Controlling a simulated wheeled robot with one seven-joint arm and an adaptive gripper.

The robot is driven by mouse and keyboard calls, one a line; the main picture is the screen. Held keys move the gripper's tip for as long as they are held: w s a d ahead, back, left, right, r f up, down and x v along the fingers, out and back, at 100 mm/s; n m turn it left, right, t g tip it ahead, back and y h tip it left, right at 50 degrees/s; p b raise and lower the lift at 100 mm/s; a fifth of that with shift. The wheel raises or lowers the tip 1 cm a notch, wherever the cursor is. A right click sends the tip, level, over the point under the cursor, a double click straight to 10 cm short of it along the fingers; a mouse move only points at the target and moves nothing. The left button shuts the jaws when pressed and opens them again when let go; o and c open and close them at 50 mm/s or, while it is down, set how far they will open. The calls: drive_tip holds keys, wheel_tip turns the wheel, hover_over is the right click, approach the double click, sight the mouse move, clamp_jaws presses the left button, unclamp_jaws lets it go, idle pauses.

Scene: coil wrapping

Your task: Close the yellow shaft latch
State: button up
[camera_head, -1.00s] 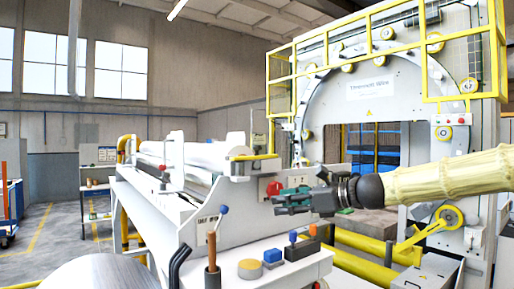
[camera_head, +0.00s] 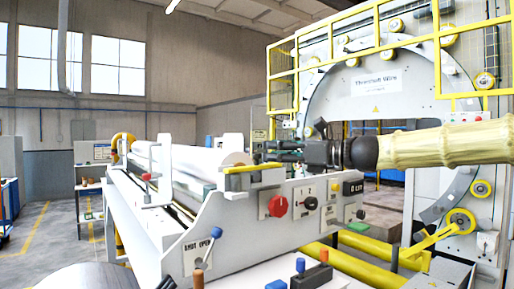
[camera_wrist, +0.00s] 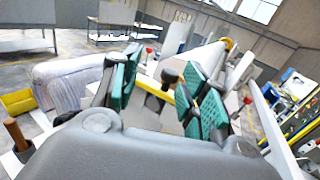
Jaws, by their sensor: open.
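The yellow shaft latch (camera_head: 252,168) is a flat yellow bar across the near end of the white machine bed, beside the end of the white roll (camera_head: 205,160). My gripper (camera_head: 272,151) is open and empty, just above the latch's right part in the head view. In the wrist view, the green-padded fingers of my gripper (camera_wrist: 158,75) are spread. The yellow latch (camera_wrist: 154,86) shows between them, partly hidden by the fingers and the gripper body. A dark knob (camera_wrist: 169,76) stands by the latch between the fingers. Contact cannot be told.
The bed's end panel carries a red knob (camera_head: 277,206) and black switches. A lever with a blue tip (camera_head: 215,233) stands at the front left. The large wire ring machine (camera_head: 375,95) with yellow railings stands at the right. Yellow rails (camera_head: 365,262) run low at the right.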

sight(256, 154)
drive_tip(key=w+a, duration=0.1)
drive_tip(key=w+a+f+p, duration=0.1)
drive_tip(key=w, duration=0.1)
drive_tip(key=w+a+f, duration=0.1)
drive_tip(key=w+a, duration=0.1)
drive_tip(key=shift+w, duration=0.15)
drive_tip(key=shift+w+a+p, duration=0.1)
drive_tip(key=shift+p, duration=0.2)
drive_tip(key=shift+s+a+r, duration=0.4)
drive_tip(key=shift+s+a, duration=0.15)
drive_tip(key=shift+s, duration=0.2)
drive_tip(key=shift+w+f, duration=0.25)
drive_tip(key=shift+w, duration=0.4)
drive_tip(key=shift+c, duration=0.8)
drive_tip(key=shift+s+d+r, duration=0.1)
drive_tip(key=shift+s+d, duration=0.1)
drive_tip(key=shift+s, duration=0.1)
drive_tip(key=c, duration=0.7)
clamp_jaws()
